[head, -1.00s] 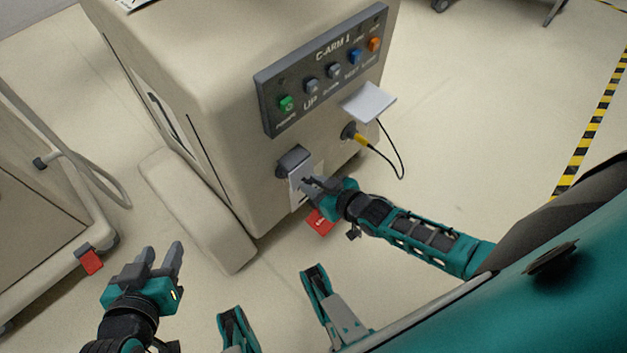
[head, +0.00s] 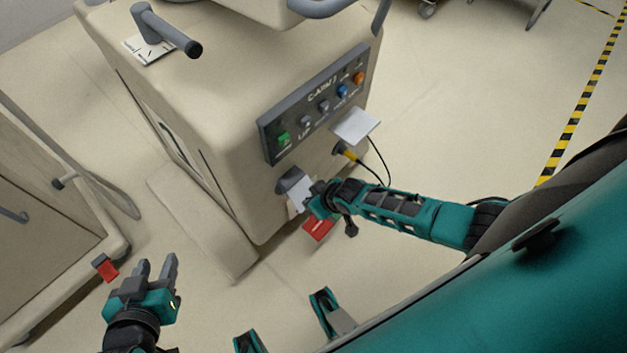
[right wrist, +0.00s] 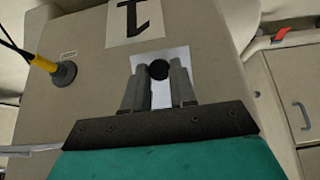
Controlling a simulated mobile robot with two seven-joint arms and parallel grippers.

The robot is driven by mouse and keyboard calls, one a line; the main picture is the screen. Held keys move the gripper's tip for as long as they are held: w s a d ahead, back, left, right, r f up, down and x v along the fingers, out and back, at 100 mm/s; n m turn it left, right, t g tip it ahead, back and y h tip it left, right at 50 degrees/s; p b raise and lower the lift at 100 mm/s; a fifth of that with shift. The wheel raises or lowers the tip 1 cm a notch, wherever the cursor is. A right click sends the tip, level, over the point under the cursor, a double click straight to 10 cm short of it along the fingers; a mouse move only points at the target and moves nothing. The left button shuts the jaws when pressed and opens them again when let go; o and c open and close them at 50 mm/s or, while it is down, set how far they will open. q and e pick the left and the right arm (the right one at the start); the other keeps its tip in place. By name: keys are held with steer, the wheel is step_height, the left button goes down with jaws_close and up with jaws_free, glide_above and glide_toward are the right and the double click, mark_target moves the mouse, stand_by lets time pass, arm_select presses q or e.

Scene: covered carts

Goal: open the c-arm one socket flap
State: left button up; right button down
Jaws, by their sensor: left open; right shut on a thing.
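The C-arm 1 cart carries a dark button panel (head: 315,105). Below it, under a grey hood (head: 288,178), is a white socket flap (head: 299,199). My right gripper (head: 312,197) is shut on this flap at its lower part, and the fingers hide some of it. In the right wrist view, a white plate (right wrist: 172,58) with a dark round spot (right wrist: 158,69) shows behind and between the fingers (right wrist: 160,90). How far the flap is tilted is hard to tell. My left gripper (head: 157,268) is open and empty above the floor at lower left.
A second white flap (head: 356,125) stands raised on the same cart, with a yellow plug (head: 346,152) and black cable below. A red tab (head: 318,229) sits low by my right gripper. Another cart (head: 50,215) stands at left.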

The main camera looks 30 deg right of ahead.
arm_select(q)
steer(key=shift+s+a, duration=0.1)
steer(key=shift+a, duration=0.05)
arm_select(e)
steer(key=c, duration=1.2)
jaws_free()
steer(key=shift+o, duration=1.3)
arm_select(q)
steer(key=shift+f, duration=0.1)
steer(key=shift+y, duration=0.4)
steer(key=a+r+p, duration=0.1)
steer(key=p, duration=0.2)
steer(key=s+a+r+p, duration=0.1)
steer(key=r+p, duration=0.1)
steer(key=p, duration=0.1)
steer(key=shift+s+r, duration=0.1)
steer(key=shift+s, duration=0.05)
arm_select(e)
steer(key=v, duration=1.3)
